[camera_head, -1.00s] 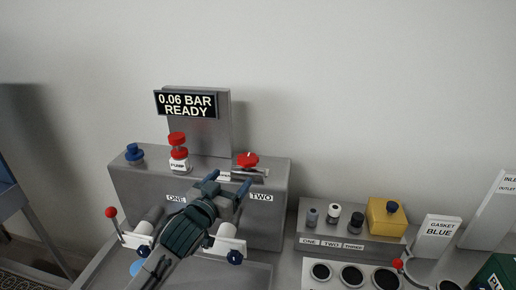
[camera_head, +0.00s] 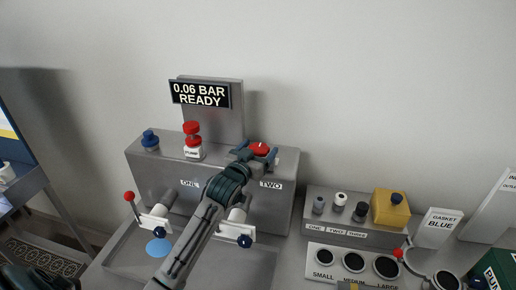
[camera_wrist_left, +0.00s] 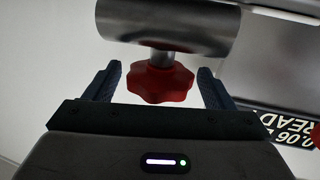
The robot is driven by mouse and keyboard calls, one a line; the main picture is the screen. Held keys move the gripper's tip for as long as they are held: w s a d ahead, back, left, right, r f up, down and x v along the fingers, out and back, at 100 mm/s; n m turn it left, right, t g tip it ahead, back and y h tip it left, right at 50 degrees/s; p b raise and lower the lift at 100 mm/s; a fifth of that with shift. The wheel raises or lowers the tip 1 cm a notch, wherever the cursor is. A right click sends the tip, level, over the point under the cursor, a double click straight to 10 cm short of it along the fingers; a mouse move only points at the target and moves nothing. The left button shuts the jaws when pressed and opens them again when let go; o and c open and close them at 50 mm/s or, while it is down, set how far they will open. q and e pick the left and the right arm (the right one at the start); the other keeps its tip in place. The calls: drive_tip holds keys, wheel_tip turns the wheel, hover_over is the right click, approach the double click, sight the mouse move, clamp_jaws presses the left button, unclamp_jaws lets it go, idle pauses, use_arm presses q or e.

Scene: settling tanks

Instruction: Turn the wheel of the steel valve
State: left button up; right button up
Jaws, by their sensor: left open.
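The red lobed wheel (camera_head: 260,148) is at the right end of the top of the grey steel box. In the left wrist view the wheel (camera_wrist_left: 160,83) sits on a short steel stem joined to a steel cylinder (camera_wrist_left: 175,22). My left gripper (camera_head: 257,155) is at the wheel, and its open fingers stand on either side of it. In the left wrist view the left gripper (camera_wrist_left: 160,76) has the wheel between its fingers, with a small gap on each side. My arm and gripper partly hide the valve body in the head view. My right gripper is not in view.
A display (camera_head: 200,94) reads 0.06 BAR READY. A red knob marked PUMP (camera_head: 193,134) and a blue knob (camera_head: 150,140) stand left of the wheel. A red-tipped lever (camera_head: 129,197) is at the front left. A yellow block (camera_head: 390,208) and small cylinders stand to the right.

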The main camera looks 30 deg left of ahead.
use_arm(q)
drive_tip(key=shift+c, duration=1.1)
drive_tip(key=c, duration=0.8)
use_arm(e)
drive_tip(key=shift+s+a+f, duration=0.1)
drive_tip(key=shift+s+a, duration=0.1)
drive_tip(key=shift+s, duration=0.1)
